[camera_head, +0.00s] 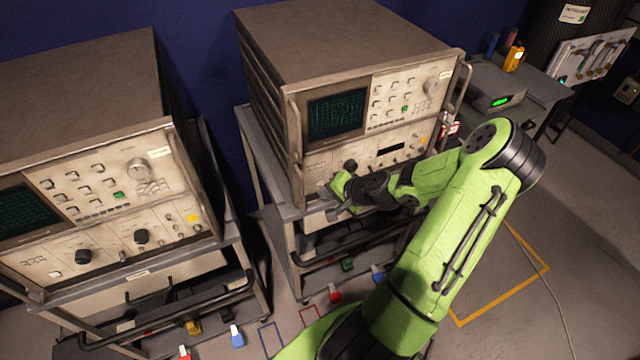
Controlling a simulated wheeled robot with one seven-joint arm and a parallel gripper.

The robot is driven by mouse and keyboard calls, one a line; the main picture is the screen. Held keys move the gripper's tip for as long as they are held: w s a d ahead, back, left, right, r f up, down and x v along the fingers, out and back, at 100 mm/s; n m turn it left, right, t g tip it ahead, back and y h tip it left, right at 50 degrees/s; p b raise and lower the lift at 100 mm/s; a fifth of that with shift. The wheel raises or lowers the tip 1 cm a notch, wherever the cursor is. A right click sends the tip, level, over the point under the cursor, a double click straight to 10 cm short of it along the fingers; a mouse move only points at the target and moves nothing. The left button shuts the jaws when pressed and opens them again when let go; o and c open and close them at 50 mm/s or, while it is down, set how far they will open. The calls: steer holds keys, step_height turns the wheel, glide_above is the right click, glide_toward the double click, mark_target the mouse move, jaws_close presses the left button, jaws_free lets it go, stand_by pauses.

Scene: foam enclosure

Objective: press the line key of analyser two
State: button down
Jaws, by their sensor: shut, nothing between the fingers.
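Two beige analysers stand on carts. The right-hand analyser (345,50) has a green-lit screen (337,114), rows of pale keys and one green key (405,109). My gripper (333,203) is shut and empty, at the lower left of this analyser's front panel. Whether it touches the panel I cannot tell. My gripper and wrist cover part of the lower panel, and I cannot make out a line key there. The left-hand analyser (85,130) has a similar panel, with a small pale key (55,273) at its lower left. I cannot read which analyser is number two.
Metal handles (297,145) stick out at the sides of the right-hand analyser's front. Cart rails lie below my gripper. A side table (540,85) with a green-display box (500,101) stands at the right. Floor with yellow tape (500,300) is open at lower right.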

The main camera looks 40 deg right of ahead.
steer(key=shift+w+d, duration=0.1)
steer(key=shift+w, duration=0.3)
steer(key=shift+w, duration=0.15)
stand_by(0.4)
steer(key=shift+s, duration=0.6)
steer(key=s+a+b, duration=0.1)
steer(key=s+a, duration=0.1)
steer(key=s, duration=0.3)
steer(key=shift+s, duration=0.35)
